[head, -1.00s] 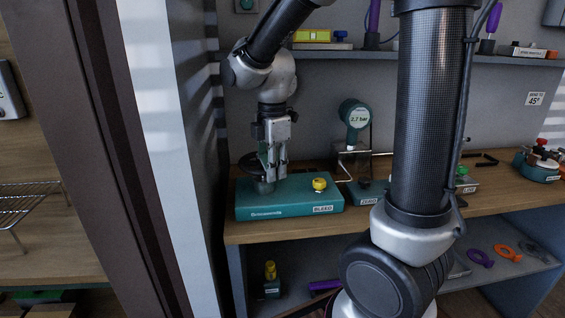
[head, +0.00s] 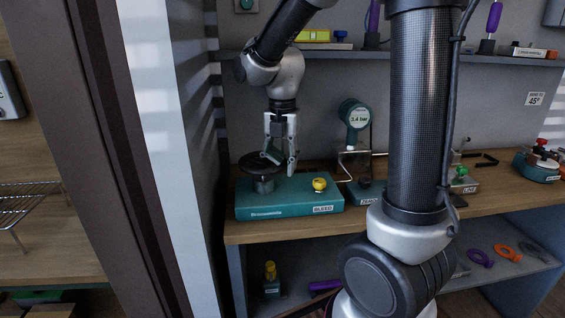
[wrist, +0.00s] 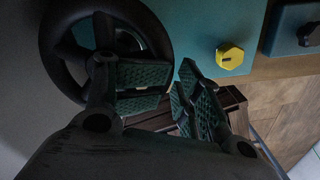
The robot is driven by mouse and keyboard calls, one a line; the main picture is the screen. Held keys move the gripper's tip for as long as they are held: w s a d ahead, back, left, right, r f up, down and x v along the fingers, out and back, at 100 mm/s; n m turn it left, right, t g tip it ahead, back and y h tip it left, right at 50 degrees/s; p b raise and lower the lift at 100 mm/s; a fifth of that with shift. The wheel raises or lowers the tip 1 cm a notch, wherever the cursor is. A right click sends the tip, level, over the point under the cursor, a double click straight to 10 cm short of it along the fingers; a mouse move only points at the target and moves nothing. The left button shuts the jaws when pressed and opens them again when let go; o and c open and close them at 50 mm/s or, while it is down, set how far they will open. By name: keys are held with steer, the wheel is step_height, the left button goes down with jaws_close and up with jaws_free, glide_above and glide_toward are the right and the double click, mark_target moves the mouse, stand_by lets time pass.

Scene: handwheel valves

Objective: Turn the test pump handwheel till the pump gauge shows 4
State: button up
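The test pump is a teal box (head: 285,205) on the bench with a black spoked handwheel (head: 252,163) on its left part. The wheel fills the upper left of the wrist view (wrist: 62,75). The pump gauge (head: 354,115) is a teal round-headed dial whose display reads about 3.4 bar. My gripper (head: 280,165) points down at the right side of the wheel. In the wrist view its two padded fingers (wrist: 172,92) stand apart with nothing held between them. The left finger covers part of the wheel's right rim; whether it touches cannot be told.
A yellow bleed knob (head: 319,185) sits on the pump box right of the wheel. A teal block (head: 368,193) stands below the gauge, with thin pipework nearby. A shelf (head: 330,53) runs above. A pale wall post (head: 165,130) stands close on the left.

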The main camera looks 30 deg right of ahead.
steer(key=shift+r, duration=0.1)
steer(key=shift+r, duration=1.6)
